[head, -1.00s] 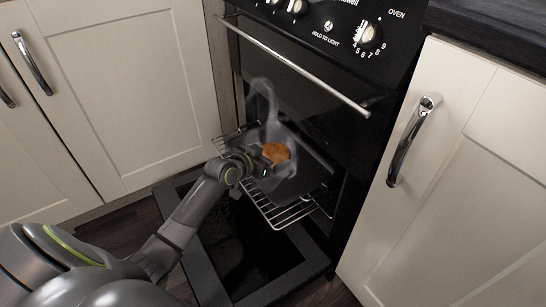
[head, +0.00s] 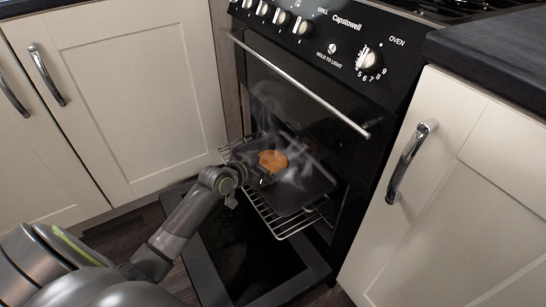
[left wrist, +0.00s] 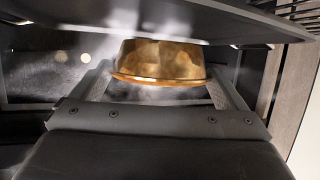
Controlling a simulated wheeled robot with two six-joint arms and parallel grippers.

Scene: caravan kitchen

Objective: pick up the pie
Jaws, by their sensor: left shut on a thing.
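The pie (head: 272,160) is small, round and golden brown, at the left part of a dark baking tray (head: 308,192) on the oven rack. My left gripper (head: 262,176) reaches in from the left and is shut on the pie. In the left wrist view the pie (left wrist: 165,62) sits between my two fingers (left wrist: 160,85), one at each side, its wide rim toward the palm. The tray edge (left wrist: 200,18) runs across the top of that view and partly hides the pie's far end. I cannot tell whether the pie is clear of the tray. My right gripper is out of view.
The oven door (head: 210,268) is folded down below the wire rack (head: 268,222). The oven handle (head: 300,85) crosses above the opening. Steam drifts over the tray. Cream cupboards (head: 118,95) flank the oven, with a dark worktop (head: 490,55) at upper right.

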